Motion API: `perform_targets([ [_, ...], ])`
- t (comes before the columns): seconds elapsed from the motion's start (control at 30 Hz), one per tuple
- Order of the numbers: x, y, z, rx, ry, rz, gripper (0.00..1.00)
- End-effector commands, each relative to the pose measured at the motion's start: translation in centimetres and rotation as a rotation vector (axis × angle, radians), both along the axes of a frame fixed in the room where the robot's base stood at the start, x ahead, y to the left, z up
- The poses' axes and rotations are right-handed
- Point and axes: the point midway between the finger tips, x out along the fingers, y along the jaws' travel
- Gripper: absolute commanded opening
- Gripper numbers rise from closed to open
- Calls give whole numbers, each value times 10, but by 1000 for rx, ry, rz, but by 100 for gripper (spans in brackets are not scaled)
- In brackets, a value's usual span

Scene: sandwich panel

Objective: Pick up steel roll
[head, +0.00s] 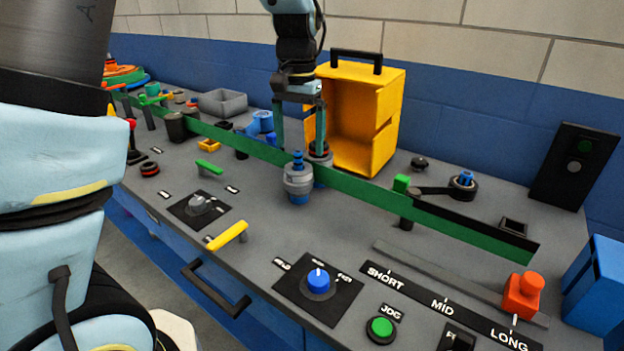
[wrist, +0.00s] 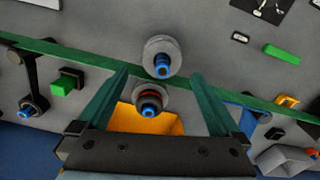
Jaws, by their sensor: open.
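Two grey, steel-looking rolls stand on the panel, on either side of the green strip (head: 348,190). The near roll (head: 298,181) has a blue knob on top; it also shows in the wrist view (wrist: 161,56). The far roll (head: 320,158) has a dark top with a red ring and a blue centre, and is partly hidden by the strip; it also shows in the wrist view (wrist: 150,98). My gripper (head: 300,146) is open, pointing down above the rolls. In the wrist view, the far roll appears between its green fingers (wrist: 160,74). Neither roll is gripped.
An open yellow box (head: 393,110) stands close behind the far roll. A green-topped post (head: 402,185) and a black lever with a blue knob (head: 462,184) lie to the right. A yellow handle (head: 228,235) and a blue dial (head: 318,281) are in front.

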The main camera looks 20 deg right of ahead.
Motion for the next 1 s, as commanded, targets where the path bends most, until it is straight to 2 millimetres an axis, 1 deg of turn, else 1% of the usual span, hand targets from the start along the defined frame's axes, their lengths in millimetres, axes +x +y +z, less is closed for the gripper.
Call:
perform_targets([
  [0.03,-1,0,-8,3,3,0,100],
  [0.1,-1,0,-17,2,3,0,100],
  [0.37,-1,2,-37,2,2,0,100],
  [0.53,-1,4,-63,3,3,1,100],
  [0.63,-1,3,-74,1,1,1,100],
  [0.73,-1,3,-80,0,0,1,100],
  [0.93,0,3,-80,-2,-1,1,100],
  [0.97,0,3,-80,-2,-1,1,98],
  [1.0,0,3,-80,-2,-1,1,93],
])
